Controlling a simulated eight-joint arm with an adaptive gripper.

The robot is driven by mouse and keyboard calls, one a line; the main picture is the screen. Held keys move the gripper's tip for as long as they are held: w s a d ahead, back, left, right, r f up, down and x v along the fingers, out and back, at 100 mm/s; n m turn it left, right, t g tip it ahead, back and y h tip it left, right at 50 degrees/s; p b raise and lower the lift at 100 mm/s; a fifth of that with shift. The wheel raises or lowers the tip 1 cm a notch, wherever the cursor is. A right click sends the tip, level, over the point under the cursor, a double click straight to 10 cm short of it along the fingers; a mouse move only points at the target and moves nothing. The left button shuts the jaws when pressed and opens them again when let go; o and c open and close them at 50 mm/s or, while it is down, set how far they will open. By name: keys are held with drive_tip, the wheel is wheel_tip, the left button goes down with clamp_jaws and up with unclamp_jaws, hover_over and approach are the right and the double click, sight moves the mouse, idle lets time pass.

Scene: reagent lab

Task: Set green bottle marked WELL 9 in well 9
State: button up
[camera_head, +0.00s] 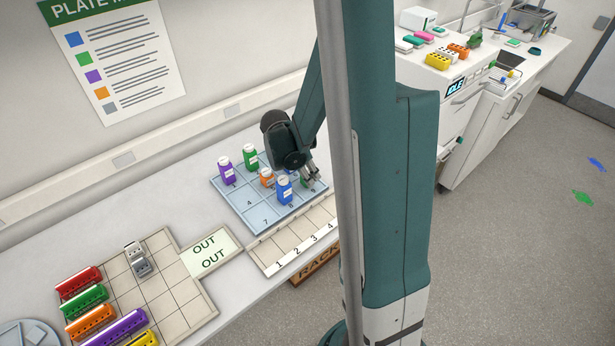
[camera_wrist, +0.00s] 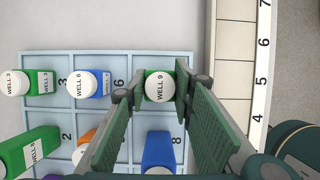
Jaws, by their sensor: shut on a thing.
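My gripper (camera_wrist: 160,91) is shut on the green bottle marked WELL 9 (camera_wrist: 160,86), one finger on each side, with its white cap facing the wrist camera. The bottle is at the well place beside well 6, at the plate's edge. Whether its base rests on the well floor cannot be told. In the head view my gripper (camera_head: 311,181) reaches down at the right side of the light-blue plate (camera_head: 250,213), and the held bottle is mostly hidden.
Close by stand a blue bottle (camera_head: 284,191), an orange bottle (camera_head: 267,177), a green bottle (camera_head: 250,157) and a purple bottle (camera_head: 226,171). The wrist view also shows bottles marked WELL 6 (camera_wrist: 82,84) and WELL 3 (camera_wrist: 14,83). A numbered rack strip (camera_head: 290,240) lies along the plate.

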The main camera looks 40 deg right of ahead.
drive_tip(key=shift+f, duration=0.45)
drive_tip(key=shift+f, duration=0.2)
drive_tip(key=o, duration=0.9)
drive_tip(key=shift+r, duration=0.1)
drive_tip(key=shift+r, duration=0.2)
drive_tip(key=v, duration=1.2)
drive_tip(key=shift+p, duration=0.35)
drive_tip(key=shift+f, duration=0.1)
